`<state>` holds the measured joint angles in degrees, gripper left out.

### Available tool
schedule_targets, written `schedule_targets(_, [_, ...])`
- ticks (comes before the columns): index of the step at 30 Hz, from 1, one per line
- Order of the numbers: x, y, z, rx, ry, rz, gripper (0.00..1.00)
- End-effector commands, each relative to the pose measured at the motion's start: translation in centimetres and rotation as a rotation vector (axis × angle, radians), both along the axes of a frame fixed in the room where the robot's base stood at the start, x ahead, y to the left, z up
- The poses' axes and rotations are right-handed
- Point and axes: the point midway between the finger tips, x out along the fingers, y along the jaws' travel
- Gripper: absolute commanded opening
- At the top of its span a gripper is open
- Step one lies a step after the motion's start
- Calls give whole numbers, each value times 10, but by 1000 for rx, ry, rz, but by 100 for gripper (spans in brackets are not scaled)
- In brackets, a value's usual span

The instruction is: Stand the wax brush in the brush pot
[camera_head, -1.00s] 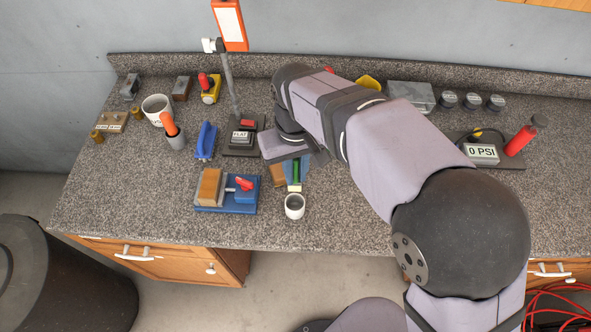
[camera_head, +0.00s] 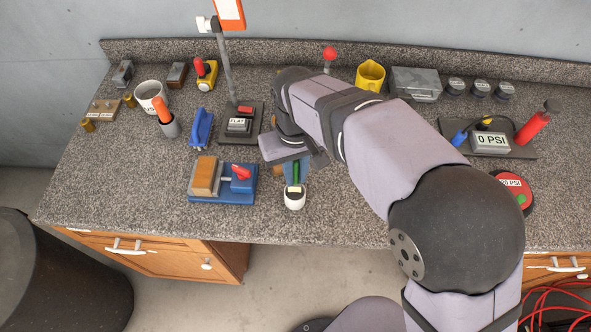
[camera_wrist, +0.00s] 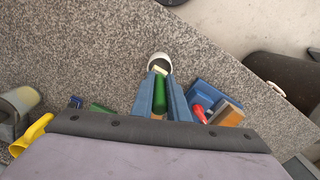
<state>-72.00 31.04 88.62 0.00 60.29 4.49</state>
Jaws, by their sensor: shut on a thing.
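The wax brush has a green handle (camera_head: 296,172) and a pale head. My gripper (camera_head: 291,178) is shut on it, with blue fingers on both sides of the handle. In the wrist view the green handle (camera_wrist: 159,95) lies between the two fingers, its pale head pointing away from my wrist. The brush pot is a small white cup with a dark inside (camera_head: 295,203), standing upright near the counter's front. It also shows in the wrist view (camera_wrist: 160,57). The brush head overlaps the pot's mouth in both views; I cannot tell whether it is inside or just above.
A blue vise-like fixture with a wooden block (camera_head: 206,176) and red handle sits left of the pot. A blue-handled tool (camera_head: 202,128), a flat-labelled stand (camera_head: 240,122) and a white mug (camera_head: 150,97) stand behind. The counter (camera_head: 345,215) right of the pot is clear.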

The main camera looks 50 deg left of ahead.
Motion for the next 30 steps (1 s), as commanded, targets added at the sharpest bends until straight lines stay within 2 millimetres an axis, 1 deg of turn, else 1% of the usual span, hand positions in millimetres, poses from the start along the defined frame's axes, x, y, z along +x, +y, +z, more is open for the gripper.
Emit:
schedule_targets(1, [0, 0, -6, -1, 0, 0, 0])
schedule_targets(12, [0, 0, -30, -2, 1, 0, 0])
schedule_targets(19, [0, 0, -36, -1, 0, 0, 0])
schedule_targets(29, [0, 0, -36, 0, 0, 0, 0])
schedule_targets(30, [0, 0, -36, 0, 0, 0, 24])
